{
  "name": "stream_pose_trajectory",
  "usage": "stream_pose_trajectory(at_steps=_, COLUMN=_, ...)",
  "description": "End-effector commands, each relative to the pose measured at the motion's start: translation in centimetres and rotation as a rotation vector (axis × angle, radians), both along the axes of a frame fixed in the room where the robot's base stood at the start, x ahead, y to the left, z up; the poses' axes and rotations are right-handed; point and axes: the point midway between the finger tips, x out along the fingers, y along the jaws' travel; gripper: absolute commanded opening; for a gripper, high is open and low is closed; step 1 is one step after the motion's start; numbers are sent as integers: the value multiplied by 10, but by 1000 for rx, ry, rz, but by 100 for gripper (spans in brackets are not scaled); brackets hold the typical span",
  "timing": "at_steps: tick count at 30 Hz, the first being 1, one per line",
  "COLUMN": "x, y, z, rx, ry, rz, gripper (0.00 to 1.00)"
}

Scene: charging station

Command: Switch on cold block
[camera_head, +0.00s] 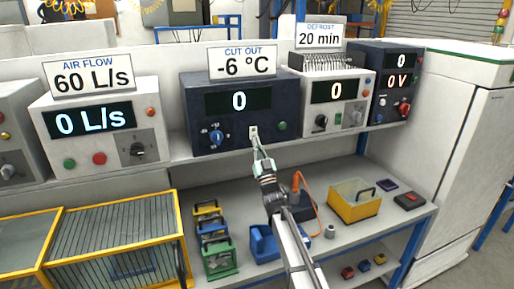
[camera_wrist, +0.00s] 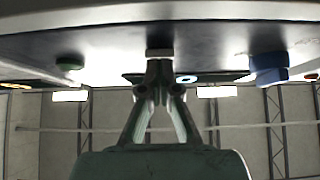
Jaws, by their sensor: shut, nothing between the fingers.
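The dark blue block (camera_head: 240,100) stands on the shelf under the sign "CUT OUT -6 °C" (camera_head: 242,62). Its display (camera_head: 238,101) reads 0. Its front has a blue knob (camera_head: 216,137), a green button (camera_head: 282,126) and a small pale switch plate (camera_head: 253,131) between them. My gripper (camera_head: 257,145) is shut and empty, its tips right at the switch. In the wrist view my gripper (camera_wrist: 159,68) has its tips together just at the pale switch part (camera_wrist: 159,53); whether they touch it I cannot tell. The blue knob (camera_wrist: 268,66) and green button (camera_wrist: 70,62) lie to either side.
An air flow unit (camera_head: 100,130) showing 0 L/s stands left. A white defrost unit (camera_head: 335,97) and a dark voltage unit (camera_head: 394,80) stand right. A white cabinet (camera_head: 465,150) bounds the right.

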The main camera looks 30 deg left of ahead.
Motion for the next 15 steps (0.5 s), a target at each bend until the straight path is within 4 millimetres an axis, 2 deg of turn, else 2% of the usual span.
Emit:
stream_pose_trajectory(at_steps=1, x=2, y=3, z=-8, rx=10, ry=-9, rz=1, gripper=0)
stream_pose_trajectory(at_steps=3, x=4, y=5, z=-10, rx=24, ry=-21, rz=0, gripper=0)
stream_pose_trajectory(at_steps=5, x=2, y=3, z=-2, rx=21, ry=-18, rz=-1, gripper=0)
stream_pose_trajectory(at_steps=15, x=-2, y=-3, z=-4, rx=21, ry=-18, rz=-1, gripper=0)
